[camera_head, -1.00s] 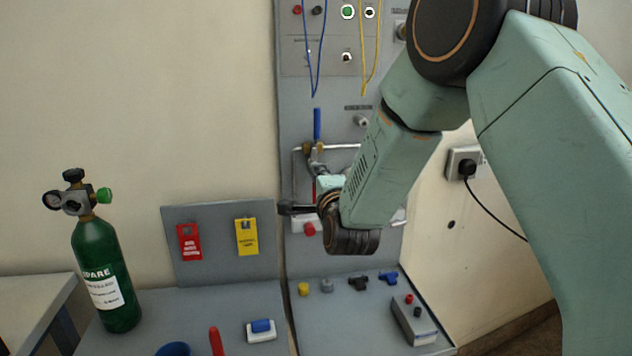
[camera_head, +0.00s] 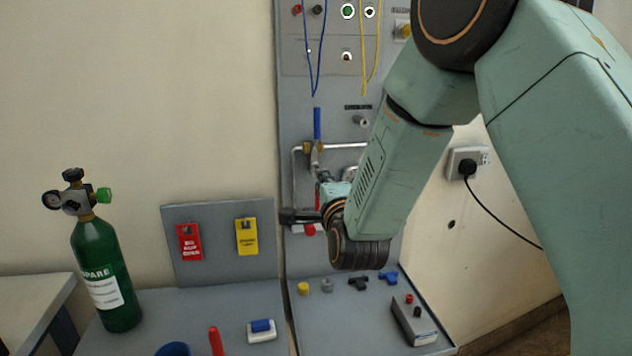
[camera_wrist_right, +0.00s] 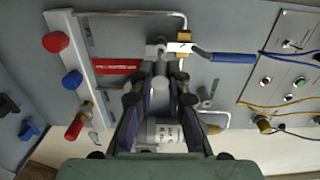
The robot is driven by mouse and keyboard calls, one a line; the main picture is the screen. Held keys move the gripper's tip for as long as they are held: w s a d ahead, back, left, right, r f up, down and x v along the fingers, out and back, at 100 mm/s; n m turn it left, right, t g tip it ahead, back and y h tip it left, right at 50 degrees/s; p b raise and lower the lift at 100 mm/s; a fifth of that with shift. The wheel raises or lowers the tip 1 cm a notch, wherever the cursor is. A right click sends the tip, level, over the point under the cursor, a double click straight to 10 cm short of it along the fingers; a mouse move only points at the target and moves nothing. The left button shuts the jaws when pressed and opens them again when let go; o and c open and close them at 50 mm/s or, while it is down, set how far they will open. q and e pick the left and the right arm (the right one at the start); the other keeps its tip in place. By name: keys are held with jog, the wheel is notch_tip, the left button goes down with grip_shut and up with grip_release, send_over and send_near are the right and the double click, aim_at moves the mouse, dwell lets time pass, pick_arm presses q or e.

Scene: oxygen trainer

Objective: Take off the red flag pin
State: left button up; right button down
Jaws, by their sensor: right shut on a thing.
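The red flag pin (camera_wrist_right: 116,66) shows in the right wrist view as a red tag with pale lettering, just left of my right fingertips. My right gripper (camera_wrist_right: 160,76) is shut on the pin, close to the pipe and valve with the blue lever (camera_wrist_right: 233,58). The exact grip point is hidden between the fingers. In the head view my right gripper (camera_head: 325,180) is mostly hidden behind its own wrist, below the upright blue lever (camera_head: 317,123). My left gripper is not in view.
A green cylinder (camera_head: 103,275) stands at the left. A red tag (camera_head: 189,242) and a yellow tag (camera_head: 247,237) hang on a low grey board. Small caps and fittings (camera_head: 358,283) sit on the bench below my wrist. Blue and yellow cables (camera_head: 377,50) hang above.

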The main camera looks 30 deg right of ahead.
jog(key=shift+v, duration=1.55)
jog(key=shift+r, duration=0.1)
